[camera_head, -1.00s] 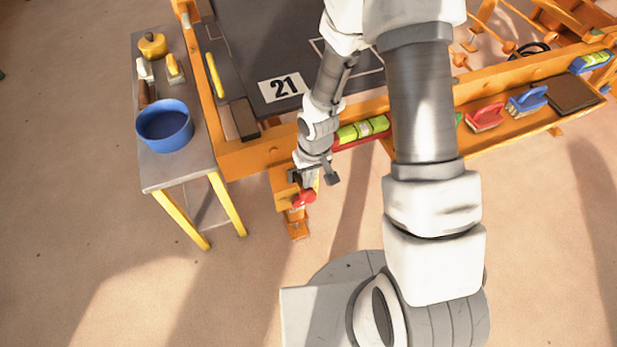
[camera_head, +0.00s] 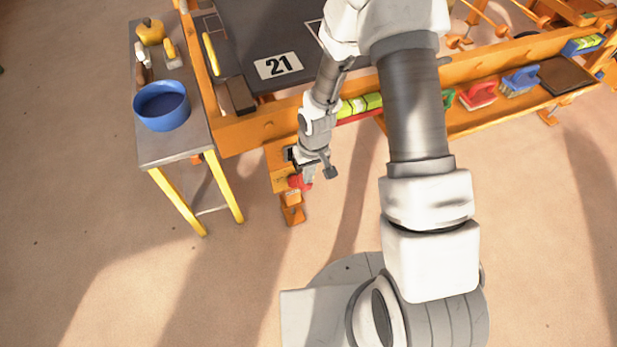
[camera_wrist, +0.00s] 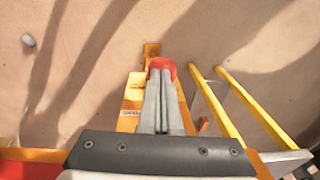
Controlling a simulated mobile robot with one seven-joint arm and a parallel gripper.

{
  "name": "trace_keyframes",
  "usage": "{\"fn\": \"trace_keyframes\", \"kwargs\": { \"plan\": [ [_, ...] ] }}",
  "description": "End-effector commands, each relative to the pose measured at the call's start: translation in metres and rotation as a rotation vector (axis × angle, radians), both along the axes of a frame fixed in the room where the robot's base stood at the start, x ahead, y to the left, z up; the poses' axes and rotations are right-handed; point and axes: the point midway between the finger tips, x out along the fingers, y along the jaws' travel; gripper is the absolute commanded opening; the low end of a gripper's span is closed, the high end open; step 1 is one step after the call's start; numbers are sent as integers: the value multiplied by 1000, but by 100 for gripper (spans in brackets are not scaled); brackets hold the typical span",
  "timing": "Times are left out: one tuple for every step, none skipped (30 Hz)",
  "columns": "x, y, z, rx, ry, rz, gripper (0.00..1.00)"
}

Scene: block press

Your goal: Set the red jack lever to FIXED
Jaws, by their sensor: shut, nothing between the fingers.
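The red lever knob (camera_head: 297,183) is at the front corner of the orange press frame, just above its orange foot. It also shows in the wrist view (camera_wrist: 161,66), directly past my fingertips. My gripper (camera_head: 308,178) is shut and empty, pointing down at the knob. In the wrist view my two fingers (camera_wrist: 161,98) lie together, and their tips overlap the knob's lower edge. I cannot tell whether they touch it. The fingers hide the lever's shaft. A yellow-orange plate (camera_wrist: 132,104) with a small label, too small to read surely, lies left of the fingers.
A grey side table (camera_head: 178,150) with yellow legs stands left of the lever, carrying a blue bowl (camera_head: 162,108). The floor in front is clear.

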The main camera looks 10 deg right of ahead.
Motion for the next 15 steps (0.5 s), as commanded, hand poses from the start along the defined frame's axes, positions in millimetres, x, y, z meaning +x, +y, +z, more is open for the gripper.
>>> {"fn": "trace_keyframes", "kwargs": {
  "plan": [
    [2, 0, -6, 0, 0, 0, 0],
    [3, 0, -7, 0, 0, 0, 0],
    [4, -1, -10, 0, 0, 0, 0],
    [4, 0, -12, 0, 0, 0, 0],
    [4, -1, -13, 0, 0, 0, 0],
    [5, -1, -16, 0, 0, 0, 0],
    [5, -1, -18, 0, 1, 0, 0],
    [5, -1, -20, 0, 1, -1, 0],
    [4, -1, -23, 0, 1, -1, 0],
    [4, -1, -25, -1, 2, -1, 0],
    [4, -1, -27, -1, 2, -1, 0],
    [4, -1, -31, 0, 1, -1, 0],
    [4, -1, -33, 0, 1, -1, 0],
    [4, -1, -35, -1, 1, -1, 0],
    [4, -1, -37, -1, 0, 0, 0]
  ]
}}
